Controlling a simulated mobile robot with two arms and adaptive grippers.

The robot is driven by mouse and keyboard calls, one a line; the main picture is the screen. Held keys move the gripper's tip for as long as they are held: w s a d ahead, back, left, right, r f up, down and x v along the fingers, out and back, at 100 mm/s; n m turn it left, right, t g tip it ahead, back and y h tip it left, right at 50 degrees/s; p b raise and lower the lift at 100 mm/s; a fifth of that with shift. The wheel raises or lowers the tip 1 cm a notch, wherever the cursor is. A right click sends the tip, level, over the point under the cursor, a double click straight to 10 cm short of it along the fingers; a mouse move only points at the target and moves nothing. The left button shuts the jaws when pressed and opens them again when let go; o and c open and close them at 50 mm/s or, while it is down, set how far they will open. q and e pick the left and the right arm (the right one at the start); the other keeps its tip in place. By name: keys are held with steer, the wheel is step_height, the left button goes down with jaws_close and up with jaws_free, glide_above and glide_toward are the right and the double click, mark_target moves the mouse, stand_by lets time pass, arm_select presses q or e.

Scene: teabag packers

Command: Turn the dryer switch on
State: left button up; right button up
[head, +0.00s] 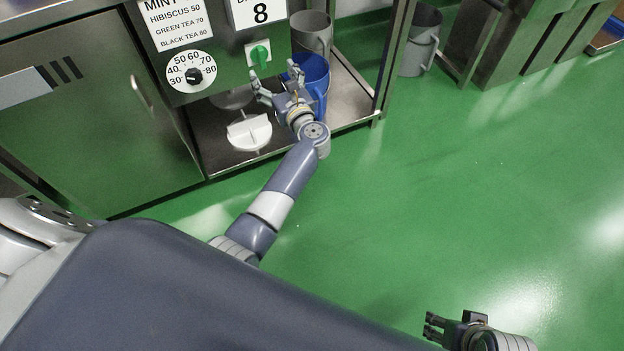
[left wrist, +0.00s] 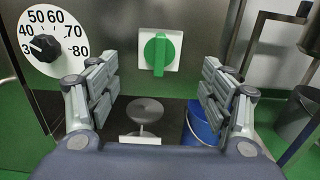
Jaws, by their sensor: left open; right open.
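The dryer switch is a green knob (head: 260,55) on a white square plate, set in the steel front of the dryer. In the left wrist view the switch (left wrist: 158,54) sits upright, centred between and beyond the fingers. My left gripper (head: 272,83) is open and empty, just below and in front of the switch, apart from it; its spread fingers also show in the left wrist view (left wrist: 156,95). My right gripper (head: 436,327) is open and empty at the bottom right of the head view, far from the dryer.
A dial (head: 193,74) with numbers is left of the switch. A blue bucket (head: 314,80) stands close behind my left gripper, with a grey bucket (head: 312,30) behind it. A white piece (head: 249,132) lies on the lower shelf. Green floor at right is clear.

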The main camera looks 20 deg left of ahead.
arm_select(q)
steer(key=s+d+f+m+t+h+p, duration=0.25)
steer(key=d+m+p, duration=0.25)
steer(key=m, duration=0.4)
steer(key=s+d+f+m+t+h+p, duration=0.1)
steer(key=d+f+m+t+h+p, duration=0.25)
steer(key=m, duration=0.55)
steer(key=s+d+f+m+g+h+p, duration=0.4)
steer(key=s+d+f+m+h+p, duration=0.3)
steer(key=s+f+m, duration=0.4)
steer(key=d+m, duration=0.1)
steer(key=m, duration=0.1)
steer(key=shift+d+f+m+g, duration=0.2)
steer(key=shift+f+m+g, duration=0.1)
steer(key=shift+f+g, duration=0.1)
steer(key=shift+s, duration=0.1)
